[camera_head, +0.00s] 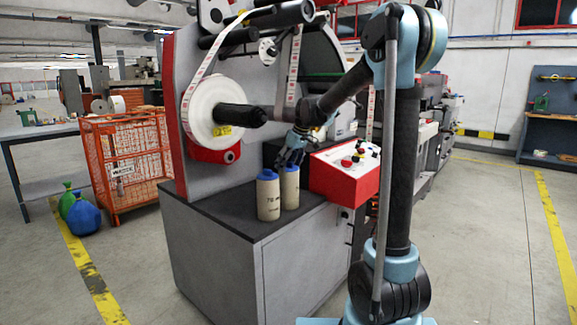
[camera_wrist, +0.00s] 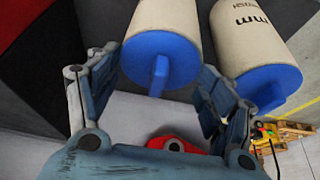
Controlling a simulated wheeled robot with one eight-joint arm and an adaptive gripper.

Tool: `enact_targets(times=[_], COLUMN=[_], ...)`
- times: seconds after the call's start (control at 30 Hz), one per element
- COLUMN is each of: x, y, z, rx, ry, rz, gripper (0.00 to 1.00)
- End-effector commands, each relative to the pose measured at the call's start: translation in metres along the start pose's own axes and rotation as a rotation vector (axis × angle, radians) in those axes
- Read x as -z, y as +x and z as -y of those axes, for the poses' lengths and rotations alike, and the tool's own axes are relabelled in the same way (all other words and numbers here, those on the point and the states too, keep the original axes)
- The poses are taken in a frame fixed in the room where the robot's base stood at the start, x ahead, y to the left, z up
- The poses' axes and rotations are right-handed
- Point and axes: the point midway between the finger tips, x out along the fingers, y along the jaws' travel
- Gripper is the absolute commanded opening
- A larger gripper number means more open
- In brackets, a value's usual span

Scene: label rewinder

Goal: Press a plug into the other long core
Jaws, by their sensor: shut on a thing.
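Two beige cores stand upright, side by side, on the dark top of the grey cabinet. The front core (camera_head: 268,198) has a blue plug (camera_head: 267,174) on its upper end. The other core (camera_head: 290,188), just right of and behind it, also has a blue plug (camera_wrist: 162,62) at its end. My gripper (camera_head: 293,158) is over this second core. In the wrist view, its fingers stand on either side of that plug, shut on it, with the plug's tab between them. The plug is against the core's end; how deep it sits cannot be told. The front core's plug (camera_wrist: 262,86) is right of the fingers.
A red control box (camera_head: 345,172) with buttons stands close right of the cores. The rewinder's large label roll (camera_head: 200,110) and dark spindle are above left. The cabinet top (camera_head: 225,215) is clear at the front left. An orange wire cage (camera_head: 125,165) stands farther left.

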Motion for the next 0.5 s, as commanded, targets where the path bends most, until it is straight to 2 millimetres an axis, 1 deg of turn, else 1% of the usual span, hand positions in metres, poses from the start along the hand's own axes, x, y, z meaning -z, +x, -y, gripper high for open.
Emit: enact_targets(times=[0.03,0.5], x=[-0.004,-0.0045], y=[0.0026,0.0093], z=[-0.0015,-0.0039], rx=[-0.004,-0.001], ry=[-0.001,0.0], rz=[0.006,0.008], gripper=[0.29,0.33])
